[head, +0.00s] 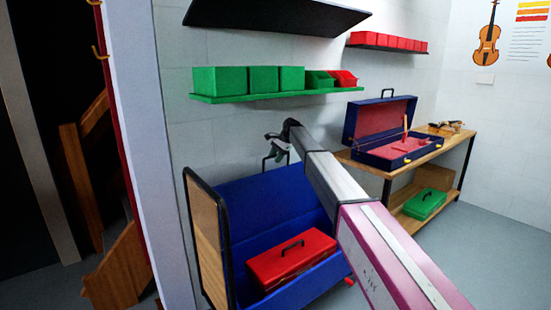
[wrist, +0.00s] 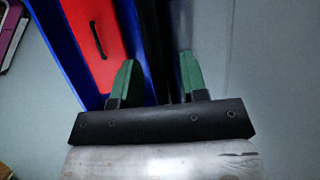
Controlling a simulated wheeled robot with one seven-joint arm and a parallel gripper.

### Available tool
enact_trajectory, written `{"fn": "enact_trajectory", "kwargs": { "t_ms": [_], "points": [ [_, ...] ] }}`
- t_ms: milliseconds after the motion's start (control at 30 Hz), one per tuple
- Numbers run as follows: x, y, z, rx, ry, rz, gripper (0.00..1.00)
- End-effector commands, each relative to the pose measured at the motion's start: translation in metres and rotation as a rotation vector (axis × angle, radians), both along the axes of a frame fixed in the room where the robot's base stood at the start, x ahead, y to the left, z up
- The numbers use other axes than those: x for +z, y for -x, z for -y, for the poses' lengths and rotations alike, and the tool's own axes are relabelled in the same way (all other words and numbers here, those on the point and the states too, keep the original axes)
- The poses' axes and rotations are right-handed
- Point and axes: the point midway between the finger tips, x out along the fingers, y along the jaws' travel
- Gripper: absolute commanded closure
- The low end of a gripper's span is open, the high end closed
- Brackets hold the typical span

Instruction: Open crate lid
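A large blue crate-like cart (head: 262,215) with a wooden end panel and black tube frame stands on the floor; its front is open. A red box (head: 290,257) with a black handle sits inside, its lid shut. The red box also shows at the upper left of the wrist view (wrist: 92,35). I cannot tell which of these is the crate. My gripper (head: 274,146) is above the cart's back edge, partly hidden by my arm. In the wrist view, its green fingers (wrist: 158,62) are apart, with a dark bar beyond and between them; contact is unclear.
A blue case (head: 385,125) with red lining stands open on a wooden bench (head: 365,168) at the right. A green box (head: 425,203) is on its lower shelf. Green and red bins line wall shelves (head: 275,95). A white post (head: 150,120) stands left; floor is clear at right.

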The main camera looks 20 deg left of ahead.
Motion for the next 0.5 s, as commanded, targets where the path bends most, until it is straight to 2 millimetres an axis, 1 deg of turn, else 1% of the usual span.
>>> {"fn": "enact_trajectory", "kwargs": {
  "t_ms": [167,267,367,500],
  "points": [
    [0.008,-0.002,0.004,-0.001,0.000,0.001,0.60],
    [0.018,-0.004,0.009,-0.001,-0.001,0.002,0.60],
    [0.032,-0.006,0.016,-0.002,0.000,0.001,0.60],
    [0.056,-0.010,0.026,-0.001,-0.001,0.002,0.60]
  ]
}}
